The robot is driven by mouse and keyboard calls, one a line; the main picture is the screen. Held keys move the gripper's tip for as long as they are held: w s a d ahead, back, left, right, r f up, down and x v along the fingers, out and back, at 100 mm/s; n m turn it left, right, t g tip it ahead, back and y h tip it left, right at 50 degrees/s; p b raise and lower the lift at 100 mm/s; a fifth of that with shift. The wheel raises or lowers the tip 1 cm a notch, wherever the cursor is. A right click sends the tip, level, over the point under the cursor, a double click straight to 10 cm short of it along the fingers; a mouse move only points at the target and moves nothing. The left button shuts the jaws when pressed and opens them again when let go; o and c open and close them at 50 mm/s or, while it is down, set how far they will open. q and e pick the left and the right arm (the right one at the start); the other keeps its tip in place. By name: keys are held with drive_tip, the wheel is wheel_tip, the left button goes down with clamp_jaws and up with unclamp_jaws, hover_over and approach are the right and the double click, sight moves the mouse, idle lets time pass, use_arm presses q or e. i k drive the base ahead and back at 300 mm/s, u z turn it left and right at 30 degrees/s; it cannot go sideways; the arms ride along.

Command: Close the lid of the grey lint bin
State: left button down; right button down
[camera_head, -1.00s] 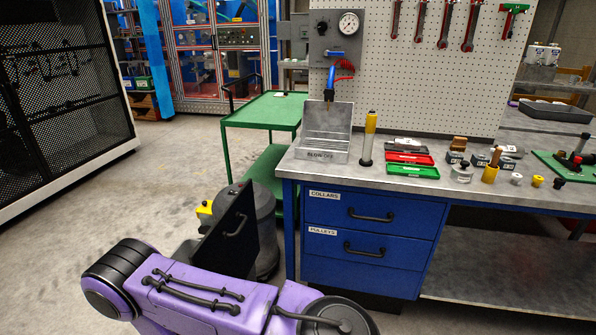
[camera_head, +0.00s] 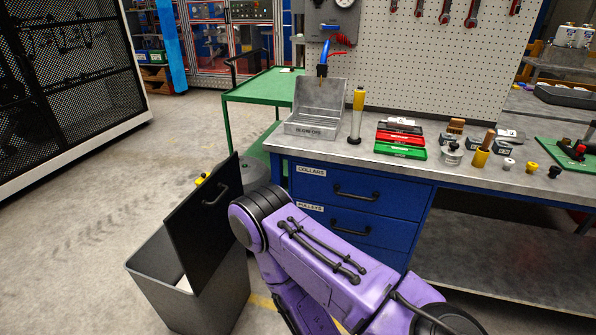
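The grey lint bin (camera_head: 228,300) stands on the floor at the lower left of the workbench. Something white shows inside the bin, partly hidden by the lid. My purple arm (camera_head: 320,260) crosses the lower middle, with its dark joint close to the right of the lid. I cannot tell whether they touch. Neither gripper is in view.
A blue workbench (camera_head: 350,160) with drawers stands to the right, its top holding several small parts and trays. A green cart (camera_head: 262,92) and a grey drum (camera_head: 255,174) are behind the bin. The floor to the left (camera_head: 80,230) is clear.

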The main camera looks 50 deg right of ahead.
sight(200, 233)
drive_tip(key=z, duration=1)
drive_tip(key=i, duration=0.4)
